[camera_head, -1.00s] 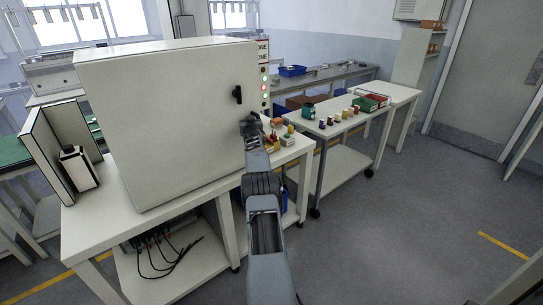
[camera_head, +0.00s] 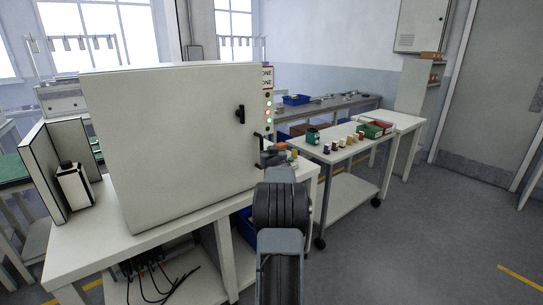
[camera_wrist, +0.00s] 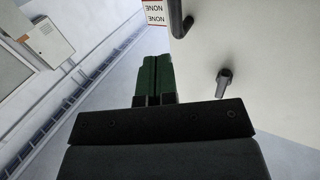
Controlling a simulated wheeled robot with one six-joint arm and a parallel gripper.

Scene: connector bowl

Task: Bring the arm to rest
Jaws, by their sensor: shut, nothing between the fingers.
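My gripper (camera_wrist: 153,80) shows in the wrist view as two green fingers side by side, closed together with nothing held. In the head view my arm reaches forward in the lower middle, and its end is in front of the right edge of the large white cabinet (camera_head: 165,140); the fingertips are hard to make out there. In the wrist view the cabinet's pale face (camera_wrist: 265,75) is to the right of the fingers, apart from them. A dark handle (camera_wrist: 224,82) stands out from that face.
The cabinet stands on a white bench (camera_head: 90,240). To the right, a wheeled white table (camera_head: 340,150) holds several small coloured parts and a red and green bin (camera_head: 375,128). A black-and-white box (camera_head: 74,187) stands left of the cabinet. The floor (camera_head: 420,240) at right is clear.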

